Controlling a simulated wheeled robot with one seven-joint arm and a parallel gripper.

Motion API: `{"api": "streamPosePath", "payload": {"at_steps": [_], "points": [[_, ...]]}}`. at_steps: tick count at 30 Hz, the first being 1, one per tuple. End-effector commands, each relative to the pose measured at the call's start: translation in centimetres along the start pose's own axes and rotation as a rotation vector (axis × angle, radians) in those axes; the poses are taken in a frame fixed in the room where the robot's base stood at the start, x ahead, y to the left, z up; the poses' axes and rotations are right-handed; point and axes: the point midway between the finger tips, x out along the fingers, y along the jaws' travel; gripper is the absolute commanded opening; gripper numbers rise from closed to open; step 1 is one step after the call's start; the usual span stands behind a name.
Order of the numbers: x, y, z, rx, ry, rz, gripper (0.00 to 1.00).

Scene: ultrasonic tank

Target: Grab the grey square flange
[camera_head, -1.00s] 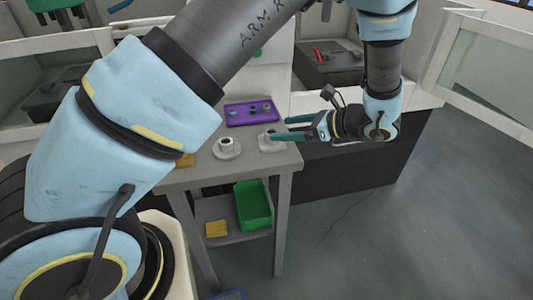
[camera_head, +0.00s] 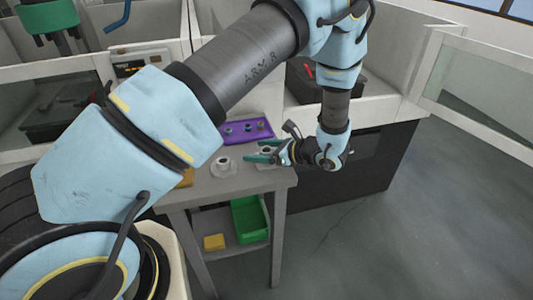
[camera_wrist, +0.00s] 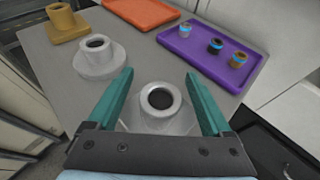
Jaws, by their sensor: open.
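The grey square flange (camera_wrist: 158,122) stands upright on the table, with its round collar and dark bore facing up in the wrist view. My gripper (camera_wrist: 158,76) is open, with one green finger on each side of the collar. Gaps show between the collar and both fingers, and the fingertips reach past it. The near part of the flange's base is hidden by my gripper's body. In the head view my gripper (camera_head: 253,151) is at the table's right part, and its fingers partly cover the flange.
A grey round flange (camera_wrist: 98,62) stands left of the square one. A yellow flange (camera_wrist: 66,27) is farther left. An orange tray (camera_wrist: 140,12) and a purple tray (camera_wrist: 190,55) with small ringed parts lie behind. A green bin (camera_head: 249,222) is on the lower shelf.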

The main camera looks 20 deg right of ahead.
Motion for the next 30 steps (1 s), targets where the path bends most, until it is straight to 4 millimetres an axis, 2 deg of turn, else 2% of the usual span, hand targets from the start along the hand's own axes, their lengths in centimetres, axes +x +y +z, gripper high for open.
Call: {"api": "streamPosePath", "payload": {"at_steps": [8,30], "points": [[0.34,-0.05,-0.07,-0.001,0.001,-0.002,0.84],[0.31,-0.04,-0.05,-0.001,0.001,-0.001,0.01]]}}
